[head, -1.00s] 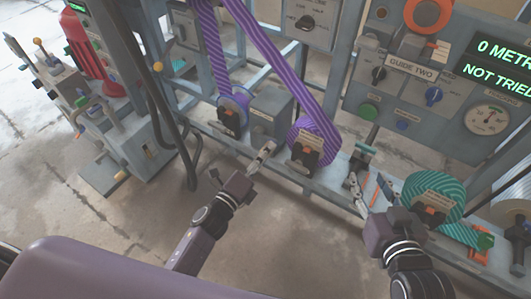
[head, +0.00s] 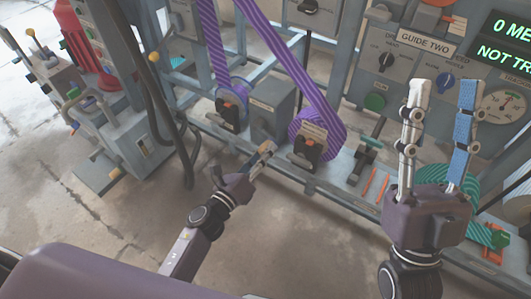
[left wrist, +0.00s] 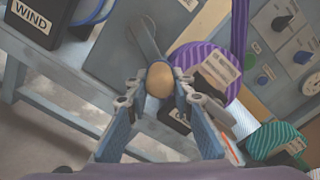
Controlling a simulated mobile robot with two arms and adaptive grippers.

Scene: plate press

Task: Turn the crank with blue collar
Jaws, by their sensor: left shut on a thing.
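My left gripper (head: 266,152) reaches to the low machine rail and is shut on the tan knob (left wrist: 159,80) of a crank. In the left wrist view, the two fingers close on the knob from both sides, and the crank's grey-blue arm (left wrist: 144,38) runs up from it. I cannot make out a blue collar on the crank; its hub is not clear. My right gripper (head: 443,100) is open and empty, fingers pointing up, in front of the panel at the right.
A purple striped roll (head: 317,132) stands just right of the left gripper, and a grey box (head: 272,108) is behind it. A teal striped roll (head: 461,180) is beside the right gripper. The guide two panel (head: 405,62) stands behind. The floor in front is clear.

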